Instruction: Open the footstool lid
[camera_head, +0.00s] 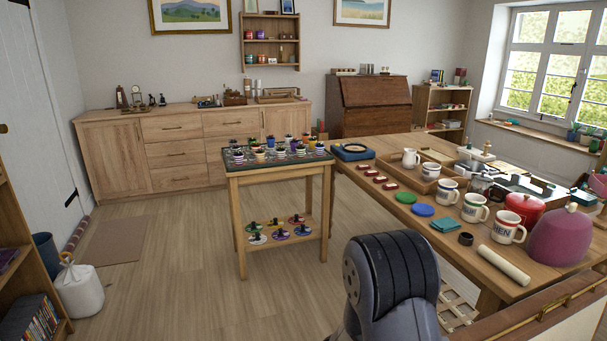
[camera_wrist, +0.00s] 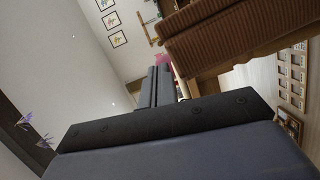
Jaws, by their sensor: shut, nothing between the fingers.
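I cannot make out a footstool or its lid in the head view. In the wrist view a large brown ribbed thing (camera_wrist: 235,38) fills the upper right; it is cut off by the frame and I cannot tell what it is. My gripper (camera_wrist: 160,72) points up the wrist picture, its two dark fingers together with nothing between them. It appears apart from the brown thing. The head view shows only a dark link of my arm at the bottom, not the gripper.
A wooden table (camera_head: 390,148) with mugs and a pink cosy (camera_head: 560,238) stands at the right. A small plant stand (camera_head: 233,205) is in the middle, a sideboard (camera_head: 115,160) behind. A white bag (camera_head: 80,290) lies left. Floor between is clear.

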